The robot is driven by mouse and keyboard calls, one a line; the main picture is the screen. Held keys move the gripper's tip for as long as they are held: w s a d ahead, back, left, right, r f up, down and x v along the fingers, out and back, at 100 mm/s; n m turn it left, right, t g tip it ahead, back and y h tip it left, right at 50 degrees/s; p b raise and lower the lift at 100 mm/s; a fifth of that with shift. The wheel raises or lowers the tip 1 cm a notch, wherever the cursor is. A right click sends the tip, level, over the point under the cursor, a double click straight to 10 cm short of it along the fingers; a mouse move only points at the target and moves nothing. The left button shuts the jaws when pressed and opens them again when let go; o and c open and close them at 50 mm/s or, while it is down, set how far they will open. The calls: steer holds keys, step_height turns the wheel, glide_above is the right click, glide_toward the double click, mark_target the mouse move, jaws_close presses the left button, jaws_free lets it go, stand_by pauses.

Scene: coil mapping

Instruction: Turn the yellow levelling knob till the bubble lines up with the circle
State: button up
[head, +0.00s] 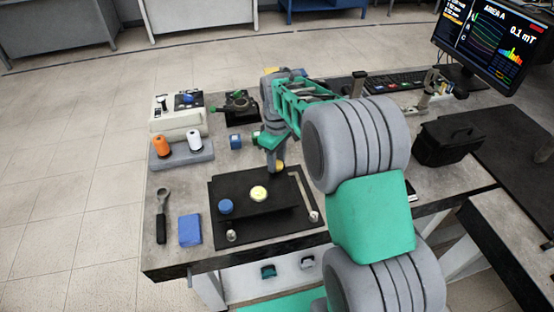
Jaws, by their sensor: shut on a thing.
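A black levelling plate (285,208) lies on the grey worktable. A round pale-yellow bubble level (259,193) sits near its middle; the bubble and circle are too small to make out. A blue knob (225,206) stands on the plate to the left of the level. My gripper (276,168) points down at the plate's far edge, behind and right of the level. It is shut on the yellow knob (280,167), of which only a small part shows beside the fingers.
A ratchet wrench (161,215) and a blue block (190,230) lie left of the plate. Orange and white spools (161,146) stand on a grey base behind. A black bag (447,142) and a monitor (490,40) are at right.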

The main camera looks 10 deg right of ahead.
jaws_close()
steer(key=shift+m, duration=0.3)
steer(key=m, duration=1.1)
steer(key=shift+d+m+p, duration=0.1)
steer(key=shift+m+p, duration=0.2)
steer(key=shift+s+f+m, duration=0.15)
steer(key=shift+m, duration=1.45)
steer(key=shift+f, duration=0.1)
